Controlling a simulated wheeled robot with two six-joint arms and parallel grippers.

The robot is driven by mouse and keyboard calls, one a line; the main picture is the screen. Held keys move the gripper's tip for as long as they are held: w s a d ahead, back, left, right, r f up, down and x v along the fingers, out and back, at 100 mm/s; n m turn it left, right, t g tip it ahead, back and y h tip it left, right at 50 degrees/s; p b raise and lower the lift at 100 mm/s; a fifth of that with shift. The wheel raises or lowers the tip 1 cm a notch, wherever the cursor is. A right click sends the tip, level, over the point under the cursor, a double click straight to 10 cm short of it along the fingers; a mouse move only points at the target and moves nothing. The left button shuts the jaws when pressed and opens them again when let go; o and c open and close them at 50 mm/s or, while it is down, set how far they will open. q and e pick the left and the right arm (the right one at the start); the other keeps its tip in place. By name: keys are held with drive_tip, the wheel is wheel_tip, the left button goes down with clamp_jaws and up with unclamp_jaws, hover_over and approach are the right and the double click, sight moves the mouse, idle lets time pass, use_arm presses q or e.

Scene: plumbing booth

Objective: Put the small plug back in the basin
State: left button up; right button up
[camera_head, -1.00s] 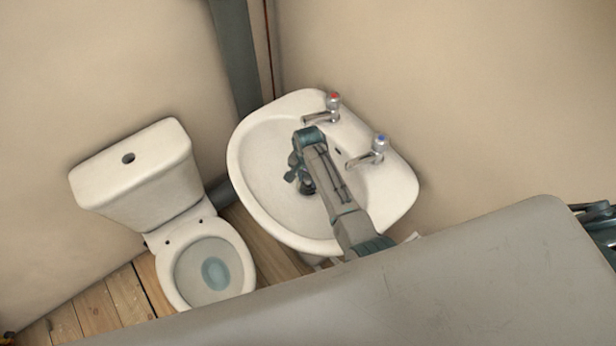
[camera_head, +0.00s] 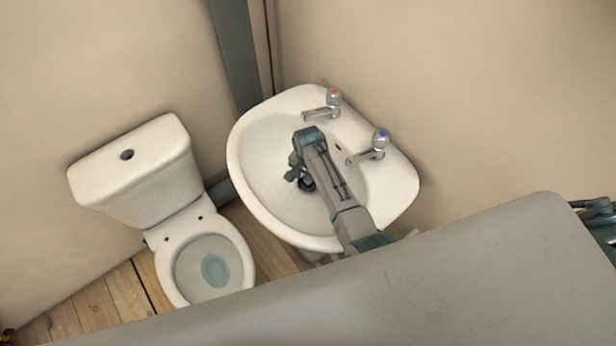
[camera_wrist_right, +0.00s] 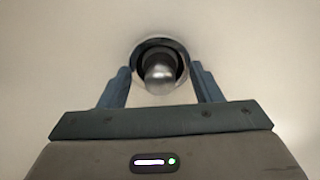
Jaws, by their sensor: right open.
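The white basin (camera_head: 268,165) is on the wall at the centre of the head view. My right arm reaches down into it. My right gripper (camera_wrist_right: 160,72) is open over the drain, with one finger on each side. Between the fingers in the right wrist view is the small plug (camera_wrist_right: 160,74), a rounded, shiny metal piece inside the drain ring (camera_wrist_right: 145,48). I cannot tell how deep it sits. The gripper (camera_head: 298,178) hides most of the drain in the head view. My left gripper is not in view.
A red-marked tap (camera_head: 326,106) and a blue-marked tap (camera_head: 373,149) stand on the basin's back rim, close to my right arm. A toilet (camera_head: 150,178) stands to the left. A grey surface (camera_head: 400,285) fills the lower front. The basin's left side is clear.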

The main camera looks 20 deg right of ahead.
drive_tip(key=shift+r, duration=0.15)
wheel_tip(320, 180, up, 11)
drive_tip(key=b, duration=0.1)
drive_tip(key=shift+f+b, duration=0.2)
drive_tip(key=shift+b, duration=0.1)
idle(0.4)
